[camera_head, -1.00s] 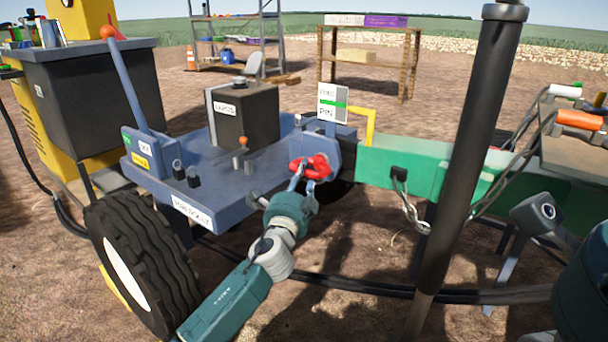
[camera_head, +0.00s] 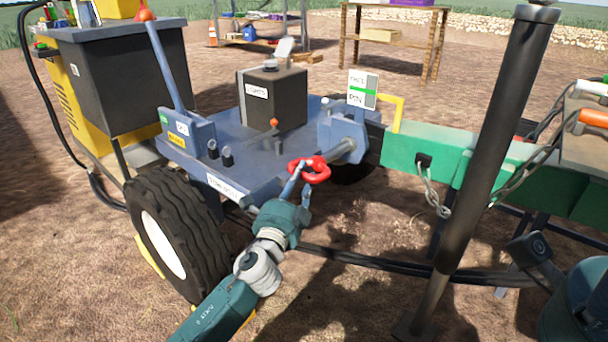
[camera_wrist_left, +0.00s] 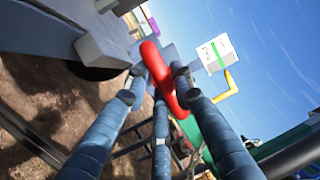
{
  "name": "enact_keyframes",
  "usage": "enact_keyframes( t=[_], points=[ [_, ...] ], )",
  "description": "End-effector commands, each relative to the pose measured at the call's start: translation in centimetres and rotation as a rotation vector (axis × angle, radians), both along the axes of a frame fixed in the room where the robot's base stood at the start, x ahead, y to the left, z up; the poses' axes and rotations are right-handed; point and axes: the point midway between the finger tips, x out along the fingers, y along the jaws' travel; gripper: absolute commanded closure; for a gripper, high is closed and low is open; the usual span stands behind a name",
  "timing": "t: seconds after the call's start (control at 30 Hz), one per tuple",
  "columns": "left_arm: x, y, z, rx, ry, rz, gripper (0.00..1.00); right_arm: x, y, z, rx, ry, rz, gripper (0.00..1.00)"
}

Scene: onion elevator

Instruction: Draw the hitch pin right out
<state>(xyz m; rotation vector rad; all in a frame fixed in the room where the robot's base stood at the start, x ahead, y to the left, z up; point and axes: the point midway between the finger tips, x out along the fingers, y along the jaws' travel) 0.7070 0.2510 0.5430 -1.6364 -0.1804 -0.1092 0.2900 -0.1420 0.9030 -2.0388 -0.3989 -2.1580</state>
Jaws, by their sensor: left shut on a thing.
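The hitch pin has a red looped handle (camera_head: 309,170) and a grey shaft (camera_head: 342,151). A length of shaft shows between the handle and the blue hitch block (camera_head: 345,125). The shaft's far end meets the block; I cannot tell how much is inside. My left gripper (camera_head: 303,185) is shut on the red handle, in front of the block. In the left wrist view the handle (camera_wrist_left: 160,75) lies across between the grey-blue fingers (camera_wrist_left: 158,95).
The green drawbar (camera_head: 450,158) runs right from the block, with a chain (camera_head: 435,200) hanging. A dark upright post (camera_head: 485,150) stands in front of it. A blue dolly deck (camera_head: 240,165) with a black box (camera_head: 272,98) and a tyre (camera_head: 165,225) are left. A hose crosses below.

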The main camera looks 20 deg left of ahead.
Motion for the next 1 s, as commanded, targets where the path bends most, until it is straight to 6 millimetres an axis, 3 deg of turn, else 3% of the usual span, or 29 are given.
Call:
enact_keyframes(
  t=[0.07,0.1,0.2,0.57,0.67,1.0],
  points=[
    [-0.1,-0.1,-0.3,0.002,0.005,0.0,1.0,0.0,0.0,0.0,0.0,-0.001,0.0,0.55],
    [-0.1,-0.1,-0.4,0.002,0.005,-0.001,0.72,0.0,0.0,0.0,0.0,-0.001,0.0,0.55],
    [-0.1,-0.1,-0.3,0.002,0.004,0.0,0.57,0.0,0.0,0.0,0.0,0.0,0.0,0.55],
    [-0.5,-0.1,-0.4,0.0,0.004,-0.001,0.57,-0.1,0.0,0.1,0.0,-0.004,-0.001,0.55],
    [-1.8,-0.2,-0.7,0.0,0.005,-0.001,0.57,-0.1,0.0,0.1,0.0,-0.003,0.0,0.55],
    [-8.8,-0.5,-2.0,-0.002,0.008,0.0,0.57,-0.1,0.0,0.1,0.0,-0.002,0.0,0.55]
  ],
)
